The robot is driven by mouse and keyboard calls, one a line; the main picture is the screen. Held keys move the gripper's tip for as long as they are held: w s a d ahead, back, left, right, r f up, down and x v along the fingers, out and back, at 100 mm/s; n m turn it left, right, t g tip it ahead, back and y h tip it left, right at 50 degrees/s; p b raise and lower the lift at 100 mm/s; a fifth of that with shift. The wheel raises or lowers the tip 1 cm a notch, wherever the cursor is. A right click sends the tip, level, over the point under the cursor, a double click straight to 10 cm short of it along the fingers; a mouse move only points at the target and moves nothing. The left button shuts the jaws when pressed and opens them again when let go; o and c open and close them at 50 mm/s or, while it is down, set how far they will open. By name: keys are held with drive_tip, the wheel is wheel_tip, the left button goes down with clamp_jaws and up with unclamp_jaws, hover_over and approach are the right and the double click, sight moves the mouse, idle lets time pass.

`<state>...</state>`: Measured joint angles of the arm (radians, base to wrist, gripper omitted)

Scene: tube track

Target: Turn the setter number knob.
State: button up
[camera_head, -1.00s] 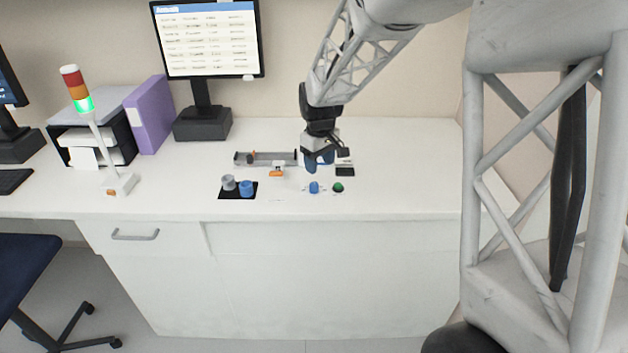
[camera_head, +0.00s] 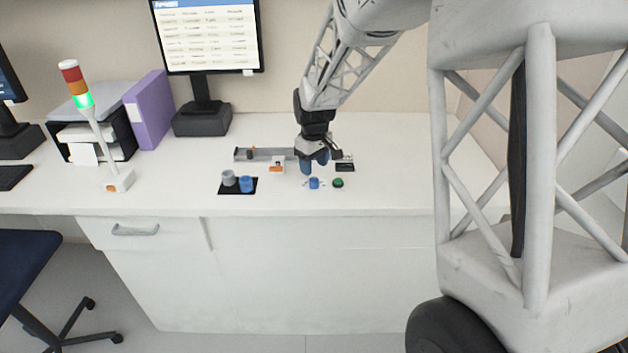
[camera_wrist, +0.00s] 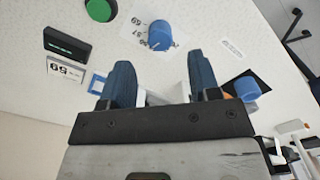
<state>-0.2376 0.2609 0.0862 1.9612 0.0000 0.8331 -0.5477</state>
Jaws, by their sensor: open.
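The setter knob is a small blue knob (camera_head: 314,183) on the white bench top, with small markings around it. In the wrist view the blue knob (camera_wrist: 161,35) stands on a white printed dial patch, beyond the fingertips and roughly between them. My gripper (camera_head: 314,168) has blue fingers and hangs just behind the knob in the head view. In the wrist view my gripper (camera_wrist: 161,75) is open and empty, its two fingers apart and pointing toward the knob without touching it.
A green button (camera_head: 338,183) sits just right of the knob. A small black display (camera_head: 345,167) is behind it. A black pad (camera_head: 223,190) holds a grey and a blue cylinder at left. A grey rail (camera_head: 262,154) with an orange-marked block (camera_head: 277,168) lies behind.

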sight(314, 180)
drive_tip(key=shift+f, duration=3.05)
drive_tip(key=c, duration=0.9)
